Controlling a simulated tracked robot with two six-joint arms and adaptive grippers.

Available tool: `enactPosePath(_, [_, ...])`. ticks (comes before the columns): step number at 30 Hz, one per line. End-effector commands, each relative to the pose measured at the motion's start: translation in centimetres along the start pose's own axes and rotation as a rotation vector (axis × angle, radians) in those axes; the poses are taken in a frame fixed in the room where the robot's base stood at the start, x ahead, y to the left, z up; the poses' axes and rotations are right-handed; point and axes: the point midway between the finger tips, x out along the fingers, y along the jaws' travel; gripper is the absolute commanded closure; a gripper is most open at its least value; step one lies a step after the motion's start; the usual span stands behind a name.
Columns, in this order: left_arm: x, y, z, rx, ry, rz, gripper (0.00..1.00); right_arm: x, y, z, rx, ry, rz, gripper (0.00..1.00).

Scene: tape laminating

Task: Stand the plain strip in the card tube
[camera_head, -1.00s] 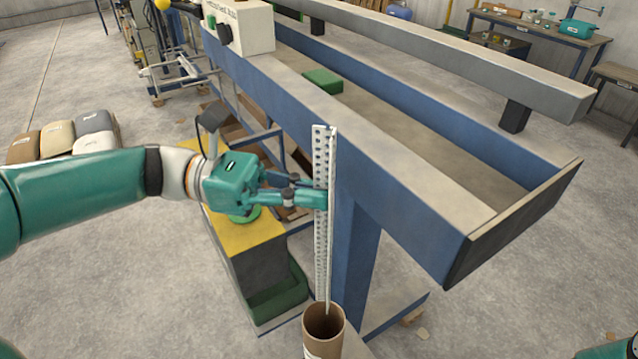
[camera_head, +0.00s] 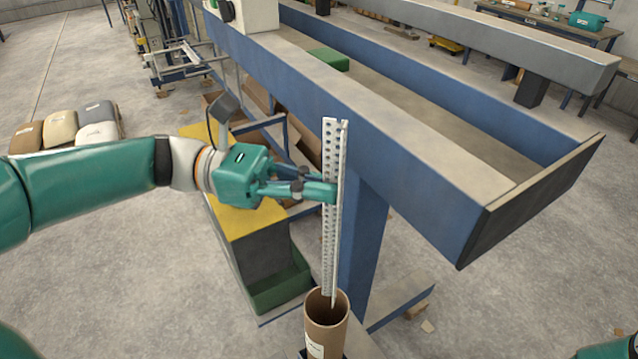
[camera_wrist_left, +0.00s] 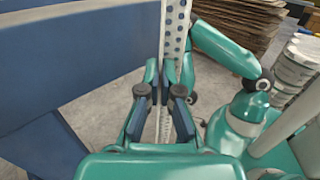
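My left gripper (camera_head: 328,192) is shut on a tall, light grey strip (camera_head: 330,235) at its upper half and holds it about upright. One face of the strip has rows of holes; a narrow plain face or edge runs along its right. The strip also shows between the fingers in the left wrist view (camera_wrist_left: 176,30). The open brown card tube (camera_head: 327,328) stands upright below. The strip's lower end overlaps the tube's mouth; I cannot tell how far inside it is. Only a bit of teal shows at the lower right corner; my right gripper is not seen.
A long blue-framed bench (camera_head: 420,170) stands close behind and right of the strip. A yellow-topped stand (camera_head: 240,228) with a green tray (camera_head: 280,290) is below my left forearm. Sacks (camera_head: 65,127) lie on the floor at left.

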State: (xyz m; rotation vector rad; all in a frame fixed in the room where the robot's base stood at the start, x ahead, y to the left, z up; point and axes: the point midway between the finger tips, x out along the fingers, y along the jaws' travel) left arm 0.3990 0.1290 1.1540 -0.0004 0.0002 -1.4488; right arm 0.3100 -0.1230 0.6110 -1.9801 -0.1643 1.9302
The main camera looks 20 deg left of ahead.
Motion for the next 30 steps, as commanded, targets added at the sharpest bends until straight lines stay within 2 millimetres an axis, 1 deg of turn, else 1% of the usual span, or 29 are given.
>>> enactPosePath(18, [-0.1,-0.04,0.04,-0.001,0.0,-0.001,1.0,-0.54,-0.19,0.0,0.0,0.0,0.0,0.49])
enactPosePath(30, [-0.11,-0.05,-0.2,-0.001,0.0,0.0,1.0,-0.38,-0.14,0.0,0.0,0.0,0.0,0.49])
